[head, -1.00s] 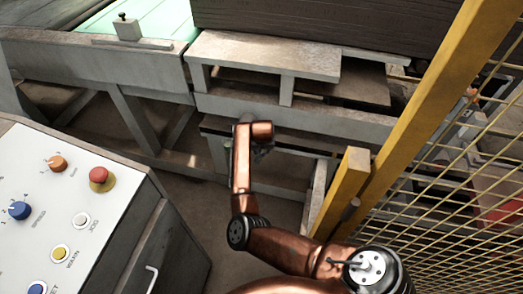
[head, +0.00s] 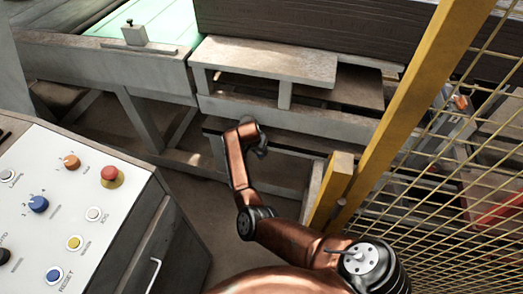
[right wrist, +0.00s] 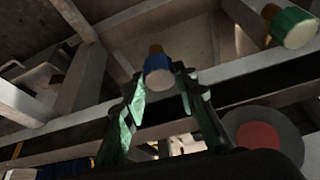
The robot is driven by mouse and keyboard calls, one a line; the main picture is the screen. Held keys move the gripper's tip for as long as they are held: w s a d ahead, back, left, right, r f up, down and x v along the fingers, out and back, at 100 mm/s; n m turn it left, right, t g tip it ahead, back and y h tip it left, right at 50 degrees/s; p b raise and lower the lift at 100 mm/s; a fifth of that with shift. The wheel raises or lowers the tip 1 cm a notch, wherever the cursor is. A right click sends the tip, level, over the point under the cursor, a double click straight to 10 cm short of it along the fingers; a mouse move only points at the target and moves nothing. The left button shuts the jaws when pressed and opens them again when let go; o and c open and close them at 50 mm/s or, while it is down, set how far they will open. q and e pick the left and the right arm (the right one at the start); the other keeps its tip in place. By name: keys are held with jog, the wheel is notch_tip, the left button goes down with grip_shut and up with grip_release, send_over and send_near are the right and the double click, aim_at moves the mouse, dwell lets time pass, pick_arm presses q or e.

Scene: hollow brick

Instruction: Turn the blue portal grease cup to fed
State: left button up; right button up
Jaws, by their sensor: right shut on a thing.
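The blue grease cup (right wrist: 178,69) shows in the right wrist view, with a pale round end towards the camera and a brass stem behind it. My right gripper (right wrist: 161,88) has its two fingers on either side of this cup and is shut on it. In the head view, my right gripper (head: 261,150) is a small dark shape beyond my copper wrist, beside the conveyor frame, and the cup cannot be made out there. I cannot read a fed mark. My left gripper is not in view.
A green cup (right wrist: 290,26) sits at the upper right of the wrist view. A grey disc with a red centre (right wrist: 258,141) is at the lower right. In the head view, a control panel (head: 70,215) stands left and a yellow mesh fence (head: 440,190) right of my arm.

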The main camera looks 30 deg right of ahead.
jog(key=m+b, duration=0.1)
jog(key=m, duration=0.1)
jog(key=m+g+h+b, duration=0.1)
jog(key=m, duration=0.1)
jog(key=shift+w+a+f+g, duration=0.1)
jog(key=shift+w+f+g, duration=0.1)
jog(key=shift+g, duration=0.1)
jog(key=shift+r+m+g+b, duration=0.1)
jog(key=shift+m+g+b, duration=0.4)
jog(key=shift+m+b, duration=0.95)
jog(key=shift+r+m, duration=0.1)
jog(key=shift+m, duration=0.35)
jog(key=o, duration=0.7)
jog(key=shift+a, duration=0.1)
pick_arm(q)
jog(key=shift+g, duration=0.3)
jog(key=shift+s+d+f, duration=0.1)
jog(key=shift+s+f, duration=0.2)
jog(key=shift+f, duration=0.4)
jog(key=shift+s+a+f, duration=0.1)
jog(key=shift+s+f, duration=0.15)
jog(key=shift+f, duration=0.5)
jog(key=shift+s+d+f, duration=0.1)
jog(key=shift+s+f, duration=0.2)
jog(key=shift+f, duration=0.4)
pick_arm(e)
jog(key=o, duration=0.5)
jog(key=shift+c, duration=0.2)
